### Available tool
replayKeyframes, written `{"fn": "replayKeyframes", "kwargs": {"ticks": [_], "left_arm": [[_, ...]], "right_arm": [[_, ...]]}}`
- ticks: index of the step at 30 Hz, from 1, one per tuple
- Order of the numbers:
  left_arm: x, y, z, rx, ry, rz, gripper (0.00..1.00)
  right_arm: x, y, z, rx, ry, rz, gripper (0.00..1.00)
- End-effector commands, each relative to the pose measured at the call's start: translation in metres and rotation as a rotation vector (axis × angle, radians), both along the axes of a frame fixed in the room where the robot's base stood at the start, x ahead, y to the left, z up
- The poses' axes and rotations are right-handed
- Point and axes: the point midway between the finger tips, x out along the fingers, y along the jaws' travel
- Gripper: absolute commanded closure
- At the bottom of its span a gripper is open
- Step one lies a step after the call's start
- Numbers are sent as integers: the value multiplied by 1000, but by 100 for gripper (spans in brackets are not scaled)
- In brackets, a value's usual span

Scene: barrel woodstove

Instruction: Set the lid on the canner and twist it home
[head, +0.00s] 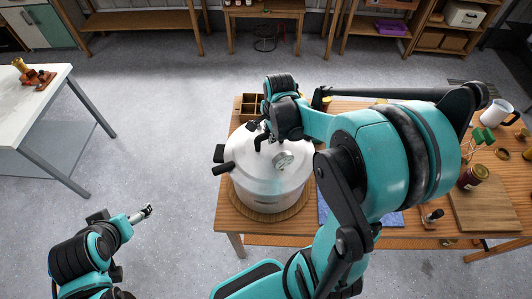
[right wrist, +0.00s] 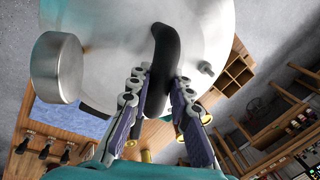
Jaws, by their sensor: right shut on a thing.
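The canner (head: 262,200) is a large silvery pot on a round wooden board at the left end of the table. The lid (head: 245,148) lies over its top, with a round gauge (head: 284,160). Two black handles, an upper one (head: 218,153) and a lower one (head: 223,168), stick out at the left, apart from each other. My right gripper (head: 262,138) is over the lid. In the right wrist view its fingers (right wrist: 160,88) close around the lid's black arched handle (right wrist: 166,50). My left gripper (head: 143,213) hangs over the floor, away from the canner; its finger gap is unclear.
A wooden divided box (head: 250,104) stands just behind the canner. A blue mat (head: 390,217), a dark red jar (head: 472,177), a cutting board (head: 485,205) and a white mug (head: 497,112) are to the right. Open floor lies left of the table.

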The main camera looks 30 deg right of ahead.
Motion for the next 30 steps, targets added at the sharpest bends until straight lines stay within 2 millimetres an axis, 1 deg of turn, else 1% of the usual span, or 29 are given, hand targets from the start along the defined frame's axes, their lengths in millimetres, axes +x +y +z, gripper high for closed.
{"fn": "replayKeyframes", "kwargs": {"ticks": [8,15,23,27,30], "left_arm": [[0,0,0,0,0,0,8],[0,0,-3,0,0,0,8],[0,0,-3,0,0,0,8],[0,0,-5,0,0,0,8],[0,0,-6,0,0,0,8]], "right_arm": [[0,0,0,0,-1,-14,100],[1,0,0,-1,-1,-146,100],[1,0,1,0,-2,-158,100],[1,0,0,0,-2,-251,100],[1,0,1,-1,-2,-289,100]]}}
